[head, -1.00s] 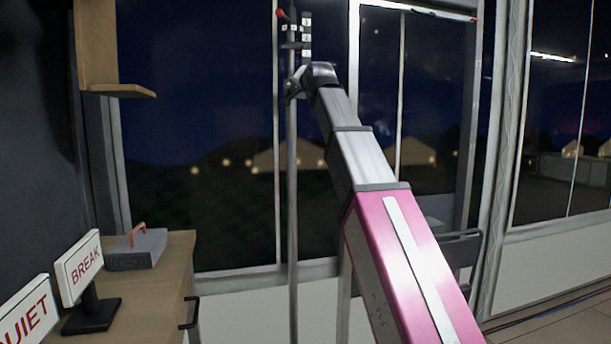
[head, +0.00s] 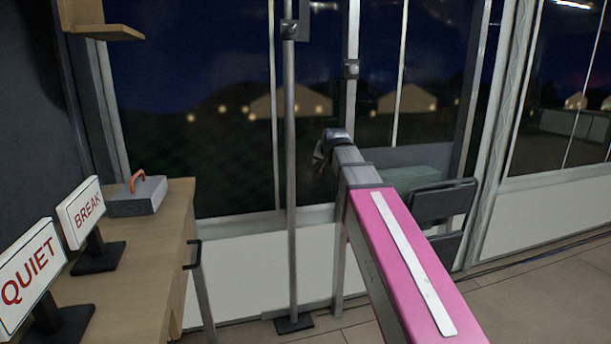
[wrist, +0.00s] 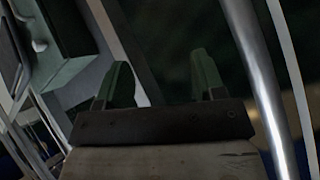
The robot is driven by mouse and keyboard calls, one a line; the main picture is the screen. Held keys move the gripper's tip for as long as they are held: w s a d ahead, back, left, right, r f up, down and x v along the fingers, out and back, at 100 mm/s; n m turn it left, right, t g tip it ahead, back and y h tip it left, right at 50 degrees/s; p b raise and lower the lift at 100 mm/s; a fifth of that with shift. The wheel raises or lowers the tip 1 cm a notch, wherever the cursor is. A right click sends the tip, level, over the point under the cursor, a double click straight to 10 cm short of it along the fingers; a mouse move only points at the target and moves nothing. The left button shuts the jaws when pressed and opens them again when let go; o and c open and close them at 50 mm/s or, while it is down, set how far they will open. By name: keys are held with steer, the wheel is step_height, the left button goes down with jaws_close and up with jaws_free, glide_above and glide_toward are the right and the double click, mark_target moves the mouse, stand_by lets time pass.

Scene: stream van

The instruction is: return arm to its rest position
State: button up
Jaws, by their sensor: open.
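My arm reaches forward over the floor in the head view, its pink and silver links ending in my gripper (head: 320,160) in front of the window. The gripper is small and dark there, and its fingers are hard to make out. In the wrist view my gripper (wrist: 158,85) shows two green fingers standing well apart, with nothing between them. It is open and empty. A metal pole (wrist: 255,85) runs close to the right of the fingers in the wrist view.
A upright pole (head: 292,170) on a flat base stands just left of my gripper. A wooden counter (head: 160,250) at left carries a QUIET sign (head: 30,275), a BREAK sign (head: 82,212) and a grey box (head: 138,195). A dark chair (head: 443,205) stands at right. Floor is open at lower right.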

steer(key=s+d+f+g, duration=0.2)
steer(key=s+f, duration=0.2)
steer(key=f, duration=0.4)
steer(key=s+d+f+n+g+h, duration=0.1)
steer(key=s+d+f, duration=0.2)
steer(key=f, duration=0.6)
steer(key=s+d+f+g, duration=0.2)
steer(key=s+f, duration=0.2)
steer(key=f, duration=0.4)
steer(key=s+d+f+g, duration=0.2)
steer(key=s+f, duration=0.5)
steer(key=s, duration=0.1)
steer(key=s+d+f+n+g, duration=0.1)
steer(key=s+d+f+g, duration=0.1)
steer(key=s+f, duration=0.5)
steer(key=shift+s+d+f+n+g+h, duration=0.35)
steer(key=shift+d+f+g, duration=0.1)
steer(key=shift+f, duration=0.35)
